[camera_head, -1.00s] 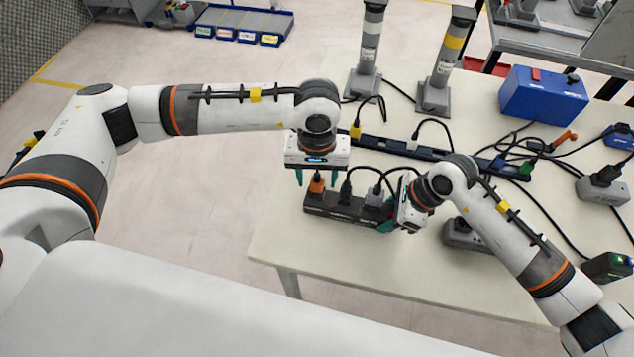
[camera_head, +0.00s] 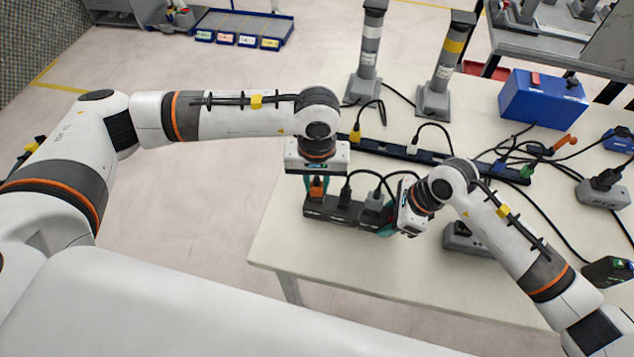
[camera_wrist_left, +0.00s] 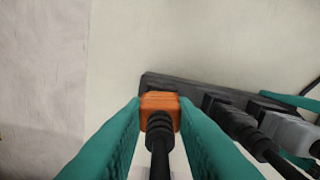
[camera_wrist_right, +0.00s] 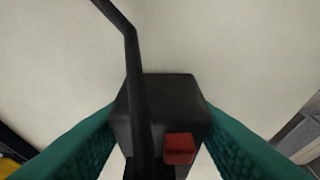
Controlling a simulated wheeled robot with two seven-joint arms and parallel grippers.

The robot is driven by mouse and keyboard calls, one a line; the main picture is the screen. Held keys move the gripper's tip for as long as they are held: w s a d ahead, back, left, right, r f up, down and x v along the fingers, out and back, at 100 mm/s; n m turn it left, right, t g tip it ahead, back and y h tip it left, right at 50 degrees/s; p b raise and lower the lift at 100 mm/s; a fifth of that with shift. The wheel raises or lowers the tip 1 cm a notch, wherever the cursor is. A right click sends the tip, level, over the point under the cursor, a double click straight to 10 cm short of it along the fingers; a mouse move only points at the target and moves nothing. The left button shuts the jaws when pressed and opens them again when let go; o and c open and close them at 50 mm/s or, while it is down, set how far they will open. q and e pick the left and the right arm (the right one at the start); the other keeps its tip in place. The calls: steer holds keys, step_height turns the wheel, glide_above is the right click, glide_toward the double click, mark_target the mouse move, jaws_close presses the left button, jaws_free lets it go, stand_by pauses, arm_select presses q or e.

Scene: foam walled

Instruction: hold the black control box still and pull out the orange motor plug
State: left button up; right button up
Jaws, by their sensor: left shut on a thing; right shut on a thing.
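The black control box (camera_head: 346,212) lies near the table's front left edge, with several plugs in its top. The orange motor plug (camera_head: 317,188) sits at its left end; in the left wrist view the orange plug (camera_wrist_left: 160,101) has a black cable. My left gripper (camera_head: 317,186) is shut on the orange plug from above, one green finger on each side. My right gripper (camera_head: 388,222) is shut on the right end of the box; the right wrist view shows the box end (camera_wrist_right: 160,100) with a red switch (camera_wrist_right: 179,148) between the fingers. Whether the orange plug is fully seated I cannot tell.
A black plug and a grey plug (camera_head: 374,200) stand in the box beside the orange one. A dark blue power strip (camera_head: 390,147) with cables runs behind. A blue case (camera_head: 542,97) and two grey posts stand farther back. The table's front left is clear.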

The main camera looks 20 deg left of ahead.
arm_select(q)
step_height(320, 180, up, 10)
arm_select(e)
steer(key=o, duration=1.2)
steer(key=v, duration=1.2)
arm_select(q)
steer(key=shift+s+f, duration=0.1)
arm_select(e)
steer(key=shift+s+f, duration=0.1)
